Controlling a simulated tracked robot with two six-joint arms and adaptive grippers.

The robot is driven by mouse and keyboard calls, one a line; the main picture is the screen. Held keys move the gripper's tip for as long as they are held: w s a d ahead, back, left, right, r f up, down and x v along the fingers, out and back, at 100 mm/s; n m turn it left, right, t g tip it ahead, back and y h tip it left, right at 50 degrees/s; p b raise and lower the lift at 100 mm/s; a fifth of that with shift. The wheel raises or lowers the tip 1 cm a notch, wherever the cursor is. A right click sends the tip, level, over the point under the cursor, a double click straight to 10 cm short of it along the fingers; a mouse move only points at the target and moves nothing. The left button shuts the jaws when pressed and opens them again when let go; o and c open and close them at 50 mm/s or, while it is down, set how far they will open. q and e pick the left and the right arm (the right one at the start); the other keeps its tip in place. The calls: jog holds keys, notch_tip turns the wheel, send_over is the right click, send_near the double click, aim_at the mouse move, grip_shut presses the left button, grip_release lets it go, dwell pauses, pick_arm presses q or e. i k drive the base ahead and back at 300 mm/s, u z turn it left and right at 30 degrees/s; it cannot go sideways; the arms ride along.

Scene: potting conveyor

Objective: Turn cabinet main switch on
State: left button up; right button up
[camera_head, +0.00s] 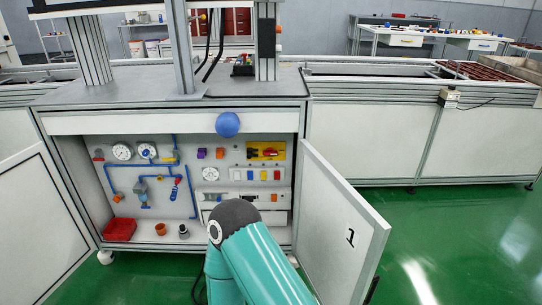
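The cabinet (70,122) stands open under the worktop, with its inside panel showing. A yellow plate with a dark and red switch (267,151) sits at the upper right of this panel; it looks like the main switch, but its position is too small to tell. A teal arm of mine reaches up from the bottom centre, its dark joint in front of the cabinet's lower middle. It hides part of the lower panel. No fingertips of either gripper show, and no contact with the switch is visible.
The right cabinet door (338,220), marked 1, stands open, and the left door (30,215) is also swung out. A blue ball (228,124) appears at the cabinet's top edge. Gauges, blue pipes and a red bin (120,229) fill the left side. Green floor is clear at right.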

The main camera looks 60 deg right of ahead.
aim_at(270, 151)
jog(key=z, duration=0.35)
jog(key=i, duration=1.1)
jog(key=z, duration=0.8)
jog(key=i, duration=0.4)
jog(key=z, duration=0.15)
jog(key=k, duration=0.95)
jog(key=z, duration=0.15)
jog(key=i, duration=0.95)
jog(key=u, duration=0.05)
